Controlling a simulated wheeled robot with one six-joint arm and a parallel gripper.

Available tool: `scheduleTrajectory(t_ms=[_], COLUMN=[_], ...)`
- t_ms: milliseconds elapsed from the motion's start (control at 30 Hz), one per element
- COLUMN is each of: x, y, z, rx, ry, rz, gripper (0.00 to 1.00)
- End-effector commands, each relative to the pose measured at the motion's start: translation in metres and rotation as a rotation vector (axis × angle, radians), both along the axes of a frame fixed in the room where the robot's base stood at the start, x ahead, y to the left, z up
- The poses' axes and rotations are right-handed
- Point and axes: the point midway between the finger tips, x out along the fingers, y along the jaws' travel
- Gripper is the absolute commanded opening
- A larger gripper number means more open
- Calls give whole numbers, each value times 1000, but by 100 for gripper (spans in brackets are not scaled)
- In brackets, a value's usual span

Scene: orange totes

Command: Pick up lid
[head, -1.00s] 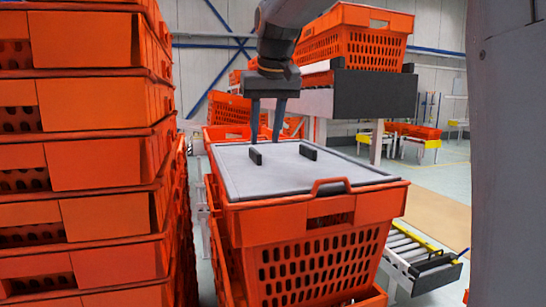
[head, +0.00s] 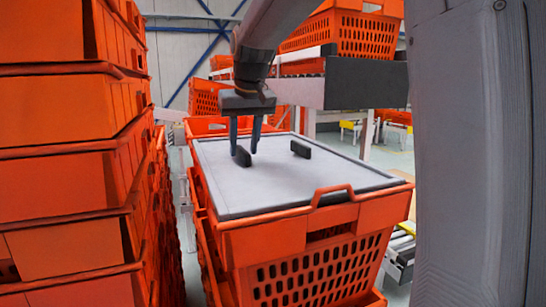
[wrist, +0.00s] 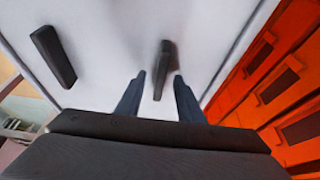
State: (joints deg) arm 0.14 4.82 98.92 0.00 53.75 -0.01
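The lid (head: 285,185) is a flat light-grey panel with a dark rim, lying on top of an orange tote (head: 320,262). Two short dark handles stand up from it: a left one (head: 242,157) and a right one (head: 301,149). My gripper (head: 245,152) is open, pointing down over the lid at the left handle, with one finger to each side of it. In the wrist view my open fingers (wrist: 159,77) show a gap on both sides of this handle (wrist: 164,68). The other handle (wrist: 53,56) is off to the left there. Contact is not visible.
A tall stack of orange totes (head: 70,150) stands close on the left. Behind the lid, more totes (head: 345,38) sit on a raised shelf with a dark end panel (head: 365,90). A roller conveyor (head: 400,245) is low at the right.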

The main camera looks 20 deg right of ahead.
Motion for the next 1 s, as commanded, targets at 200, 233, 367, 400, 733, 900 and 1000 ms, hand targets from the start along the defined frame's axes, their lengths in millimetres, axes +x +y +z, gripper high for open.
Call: scheduleTrajectory(t_ms=[200,233,367,400,733,900,1000], x=[5,5,5,5,5,5,5], y=[2,2,2,2,1,1,1], z=[-12,-12,-12,-12,-14,-14,-14], rx=[0,0,0,0,0,0,0], ry=[0,-1,0,0,0,0,0], rz=[2,2,2,2,2,2,2], gripper=[34,34,34,34,23,0,0])
